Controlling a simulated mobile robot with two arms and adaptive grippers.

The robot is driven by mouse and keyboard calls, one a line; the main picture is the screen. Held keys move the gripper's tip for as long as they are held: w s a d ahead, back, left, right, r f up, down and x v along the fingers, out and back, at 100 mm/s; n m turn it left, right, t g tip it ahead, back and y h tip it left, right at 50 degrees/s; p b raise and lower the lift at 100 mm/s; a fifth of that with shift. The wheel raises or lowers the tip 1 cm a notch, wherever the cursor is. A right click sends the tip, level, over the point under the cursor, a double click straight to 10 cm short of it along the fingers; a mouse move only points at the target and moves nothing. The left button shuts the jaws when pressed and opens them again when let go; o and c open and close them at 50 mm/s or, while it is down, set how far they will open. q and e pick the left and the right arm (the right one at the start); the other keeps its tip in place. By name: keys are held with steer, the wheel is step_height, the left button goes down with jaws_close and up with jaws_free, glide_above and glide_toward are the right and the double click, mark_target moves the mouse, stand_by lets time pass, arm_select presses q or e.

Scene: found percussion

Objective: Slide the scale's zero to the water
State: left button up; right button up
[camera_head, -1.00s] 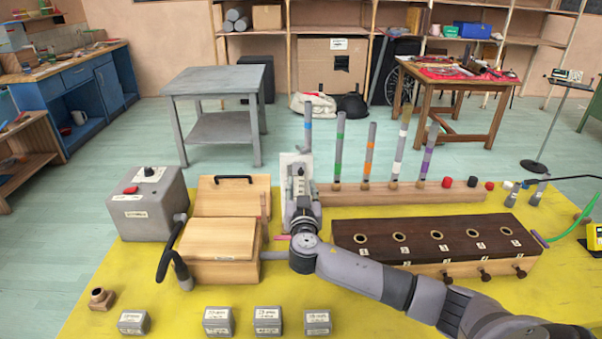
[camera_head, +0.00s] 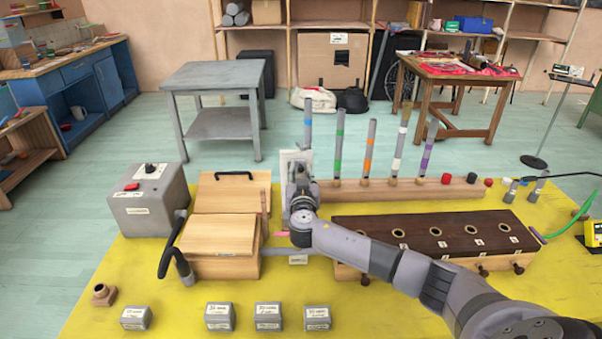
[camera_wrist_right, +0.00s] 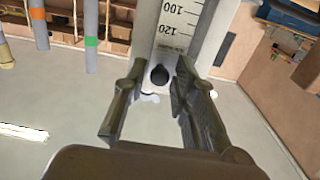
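Gaps show between the fingers and the knob. I cannot make out the water level or the zero mark. My left gripper is not in view.
Left of the scale are the wooden box (camera_head: 218,238) and a grey box with a red button (camera_head: 148,203). To the right are a rack of upright tubes (camera_head: 400,193) and a dark wooden block with holes (camera_head: 437,236). Several grey weights (camera_head: 220,317) line the front.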

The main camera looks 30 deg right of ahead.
jaws_close()
stand_by(0.5)
